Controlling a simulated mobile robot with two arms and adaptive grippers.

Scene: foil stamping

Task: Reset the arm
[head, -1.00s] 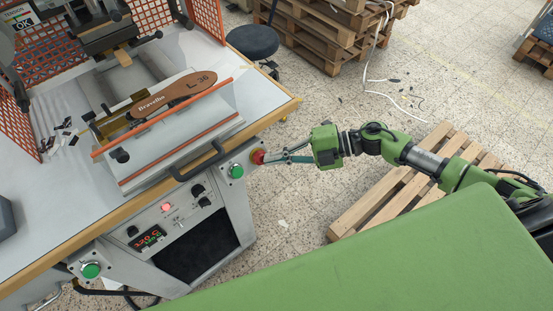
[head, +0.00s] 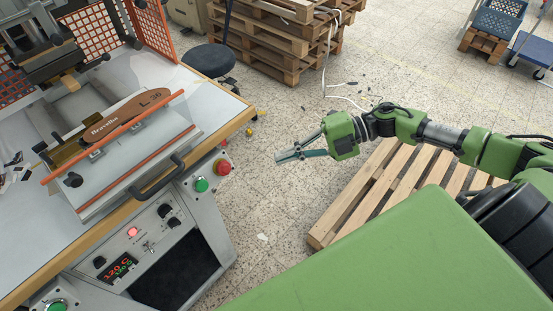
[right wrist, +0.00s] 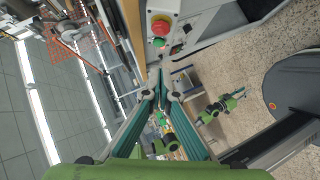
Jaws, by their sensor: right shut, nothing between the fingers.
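My right gripper (head: 281,157) hangs over the floor, to the right of the foil stamping machine, in the head view. It is shut and empty, with free air between its tips and the machine's red button (head: 222,167). In the right wrist view its fingers (right wrist: 163,82) meet in the middle, and the red button (right wrist: 160,26) shows above them. My right arm stretches in from the right edge of the head view. My left gripper is not in view.
The machine table (head: 215,98) has a brown insole (head: 128,114) lying on its fixture and a green button (head: 201,185) on its front. Wooden pallets (head: 275,45) and a black stool (head: 209,60) stand behind. Another pallet (head: 330,222) lies under my right arm.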

